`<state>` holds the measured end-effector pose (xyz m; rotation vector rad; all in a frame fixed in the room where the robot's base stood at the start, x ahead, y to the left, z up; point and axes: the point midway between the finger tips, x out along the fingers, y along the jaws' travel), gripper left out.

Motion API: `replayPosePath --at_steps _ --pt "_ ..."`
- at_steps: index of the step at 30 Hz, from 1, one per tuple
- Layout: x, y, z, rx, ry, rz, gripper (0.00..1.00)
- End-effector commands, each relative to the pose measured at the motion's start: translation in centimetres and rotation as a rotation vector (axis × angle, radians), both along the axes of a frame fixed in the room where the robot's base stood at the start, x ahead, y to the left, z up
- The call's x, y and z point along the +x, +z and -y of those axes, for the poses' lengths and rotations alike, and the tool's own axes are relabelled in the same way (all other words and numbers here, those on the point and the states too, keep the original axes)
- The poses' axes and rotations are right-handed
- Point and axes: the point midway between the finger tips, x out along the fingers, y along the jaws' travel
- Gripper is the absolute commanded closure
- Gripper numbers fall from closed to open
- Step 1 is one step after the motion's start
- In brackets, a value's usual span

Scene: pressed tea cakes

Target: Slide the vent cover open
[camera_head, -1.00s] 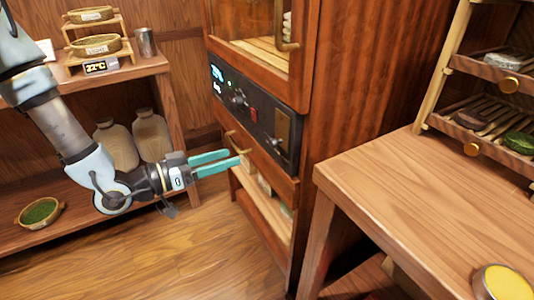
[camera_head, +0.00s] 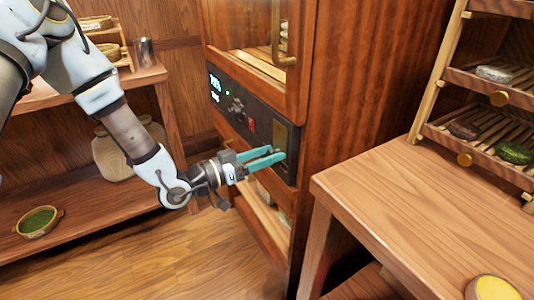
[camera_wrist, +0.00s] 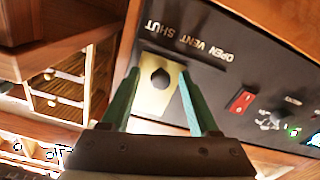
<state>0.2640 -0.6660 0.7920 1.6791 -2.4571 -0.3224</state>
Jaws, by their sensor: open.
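The vent cover is a brass plate (camera_head: 281,133) on the cabinet's black control panel (camera_head: 232,119). In the wrist view the brass plate (camera_wrist: 149,102) carries a dark round knob (camera_wrist: 160,78). The words OPEN, VENT and SHUT appear upside down beside it, with the plate near the SHUT end. My gripper (camera_head: 277,154) is open in front of the panel's right end. In the wrist view its teal fingers (camera_wrist: 158,73) lie on either side of the knob. Whether they touch it I cannot tell.
A red switch (camera_wrist: 242,100) and dials are on the panel. A low shelf (camera_head: 90,222) is at the left. Open floor lies in front of the cabinet.

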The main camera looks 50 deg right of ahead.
Motion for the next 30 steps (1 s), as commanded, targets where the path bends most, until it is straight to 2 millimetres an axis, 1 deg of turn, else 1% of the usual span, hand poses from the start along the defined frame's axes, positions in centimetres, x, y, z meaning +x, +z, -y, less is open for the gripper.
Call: replayPosePath --at_steps 6,22,23,30 --pt "0.01 -0.02 0.01 0.0 0.0 0.0 0.39" --pt "0.02 -0.02 -0.01 0.0 0.0 0.0 0.98" --pt "0.02 -0.02 -0.01 0.0 0.0 0.0 1.0" --pt "0.01 -0.02 -0.02 0.001 0.0 0.0 1.0"
